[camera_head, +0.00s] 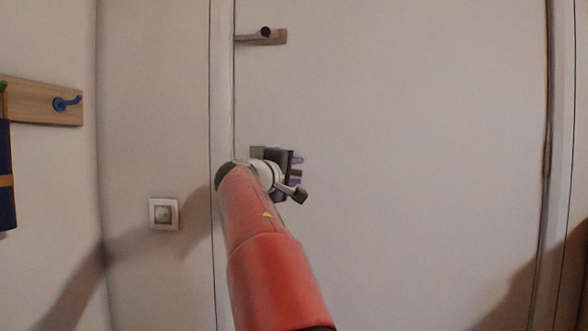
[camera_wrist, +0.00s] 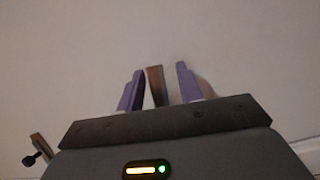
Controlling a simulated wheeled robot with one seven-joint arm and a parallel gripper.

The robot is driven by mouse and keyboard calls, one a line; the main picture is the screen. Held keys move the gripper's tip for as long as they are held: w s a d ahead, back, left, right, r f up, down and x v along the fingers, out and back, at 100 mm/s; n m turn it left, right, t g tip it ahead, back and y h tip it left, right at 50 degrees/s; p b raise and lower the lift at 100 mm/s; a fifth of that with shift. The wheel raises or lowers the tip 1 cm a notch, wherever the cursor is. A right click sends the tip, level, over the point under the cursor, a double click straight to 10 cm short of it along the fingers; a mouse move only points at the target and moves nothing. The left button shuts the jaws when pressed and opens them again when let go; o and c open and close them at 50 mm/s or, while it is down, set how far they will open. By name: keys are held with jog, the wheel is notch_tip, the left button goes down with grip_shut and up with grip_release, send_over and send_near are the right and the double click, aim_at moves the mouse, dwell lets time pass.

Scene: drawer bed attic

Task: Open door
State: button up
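The white door (camera_head: 410,150) fills most of the head view and looks shut in its frame. A brown lever handle (camera_head: 277,37) with a dark round part sits at the door's upper left edge. My gripper (camera_head: 297,171) is well below this handle, in front of the door. In the wrist view my gripper's two purple fingers (camera_wrist: 160,88) stand apart. A brown strip (camera_wrist: 155,86) shows between them, close to the left finger; I cannot tell what it is or whether it is touched. A brown piece with a dark knob (camera_wrist: 37,148) shows at lower left there.
A wall socket (camera_head: 163,214) is on the wall left of the door frame. A wooden rack (camera_head: 35,100) with a blue hook (camera_head: 67,103) and a dark blue hanging item (camera_head: 7,185) is at far left. The door's middle and right are clear.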

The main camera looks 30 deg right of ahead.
jog(key=shift+w+d, duration=0.1)
jog(key=shift+d, duration=0.05)
grip_shut()
jog(key=shift+f, duration=0.15)
notch_tip(320, 180, down, 6)
jog(key=w+a+m+y+b, duration=0.1)
jog(key=m+y+b, duration=0.1)
jog(key=m, duration=0.4)
jog(key=shift+a+g+y+b, duration=0.3)
jog(key=shift+a+y+b, duration=0.05)
jog(key=shift+y+b, duration=0.05)
dwell(0.7)
